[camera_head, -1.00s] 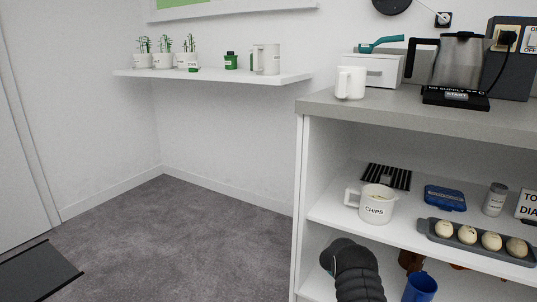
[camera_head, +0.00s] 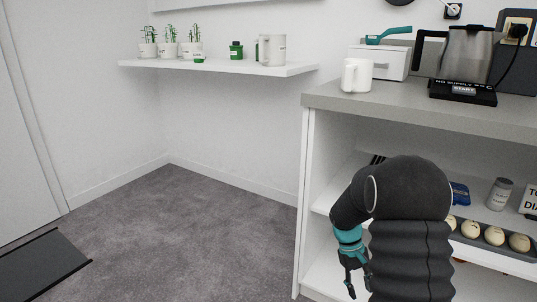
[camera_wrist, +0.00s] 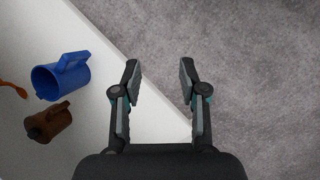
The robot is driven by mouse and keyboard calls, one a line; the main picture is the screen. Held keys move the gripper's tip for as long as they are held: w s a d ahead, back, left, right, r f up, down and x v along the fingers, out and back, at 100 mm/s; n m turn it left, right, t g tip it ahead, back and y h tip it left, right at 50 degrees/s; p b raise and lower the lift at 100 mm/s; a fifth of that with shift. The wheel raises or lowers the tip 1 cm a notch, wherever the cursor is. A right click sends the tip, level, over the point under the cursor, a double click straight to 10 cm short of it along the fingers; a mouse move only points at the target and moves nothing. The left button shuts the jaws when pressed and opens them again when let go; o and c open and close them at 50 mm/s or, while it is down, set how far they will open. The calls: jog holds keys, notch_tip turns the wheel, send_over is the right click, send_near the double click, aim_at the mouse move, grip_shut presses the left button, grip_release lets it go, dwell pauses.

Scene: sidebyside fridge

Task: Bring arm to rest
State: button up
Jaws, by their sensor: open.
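My arm (camera_head: 408,225) shows in the head view in front of the open shelf unit, its dark ribbed sleeve bent over at the top. My gripper (camera_head: 356,284) hangs down on its left side with teal parts, near the unit's left edge. In the wrist view my gripper (camera_wrist: 160,82) is open, its two fingers apart with nothing between them. Below the fingers are the white shelf's edge and grey carpet.
A blue mug (camera_wrist: 62,77) and a brown jug (camera_wrist: 48,122) lie left of the fingers in the wrist view. The shelf unit (camera_head: 303,200) has a grey counter (camera_head: 420,108) with a white mug (camera_head: 356,76).

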jog(key=s+a+r+m+t+y+p, duration=0.1)
jog(key=s+a+r+t, duration=0.3)
jog(key=s+r, duration=0.7)
jog(key=s+a+r+m+t+y+p, duration=0.1)
jog(key=s+a+r+t, duration=0.4)
jog(key=s+r, duration=0.7)
notch_tip(320, 180, up, 4)
jog(key=shift+s+a+r+m+y+p, duration=0.1)
jog(key=shift+s+a+m+y+p, duration=0.2)
jog(key=shift+a+y+p, duration=0.4)
jog(key=shift+d, duration=0.1)
